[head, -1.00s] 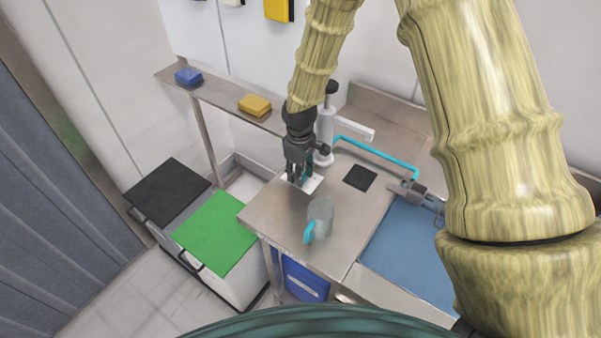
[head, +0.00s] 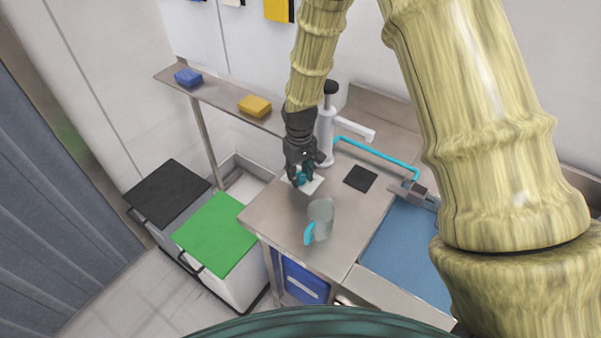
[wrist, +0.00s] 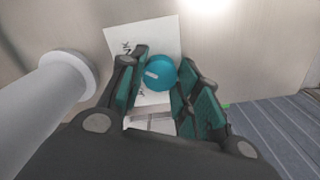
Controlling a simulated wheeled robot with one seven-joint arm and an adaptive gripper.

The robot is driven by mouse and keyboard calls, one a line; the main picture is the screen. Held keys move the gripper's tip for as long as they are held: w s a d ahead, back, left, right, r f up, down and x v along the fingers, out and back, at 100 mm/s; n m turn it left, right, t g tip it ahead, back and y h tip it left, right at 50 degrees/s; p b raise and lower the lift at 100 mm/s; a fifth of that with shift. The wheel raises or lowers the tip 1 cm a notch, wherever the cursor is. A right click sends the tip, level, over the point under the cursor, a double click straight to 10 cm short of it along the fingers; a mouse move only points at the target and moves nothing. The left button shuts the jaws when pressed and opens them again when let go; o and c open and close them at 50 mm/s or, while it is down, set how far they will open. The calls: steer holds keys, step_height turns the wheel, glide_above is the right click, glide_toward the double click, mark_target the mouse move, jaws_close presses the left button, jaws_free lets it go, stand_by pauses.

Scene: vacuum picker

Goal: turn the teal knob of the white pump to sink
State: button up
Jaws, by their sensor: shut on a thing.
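The teal knob (wrist: 161,73) sits on a white label plate (wrist: 122,40) on the counter, with a pale pointer mark on its top. In the wrist view the knob is between the fingers of my gripper (wrist: 160,88), which is shut on it. In the head view my gripper (head: 302,178) points down at the plate and mostly hides the knob. The white pump (head: 326,135), with a black top and a spout to the right, stands just behind my gripper. Its white column (wrist: 45,90) shows at left in the wrist view. The label lettering is partly hidden.
A grey jug with a teal handle (head: 320,217) stands on the counter in front of my gripper. A black square (head: 360,178) lies to the right. A teal hose (head: 378,155) runs toward the blue sink basin (head: 408,250). Green (head: 212,232) and black (head: 168,190) bin lids are at left.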

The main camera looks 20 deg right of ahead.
mark_target(300, 175)
steer(key=shift+w+r, duration=0.15)
steer(key=shift+w, duration=0.05)
steer(key=o, duration=0.9)
steer(key=shift+o, duration=0.5)
steer(key=shift+s, duration=0.1)
step_height(300, 175, up, 12)
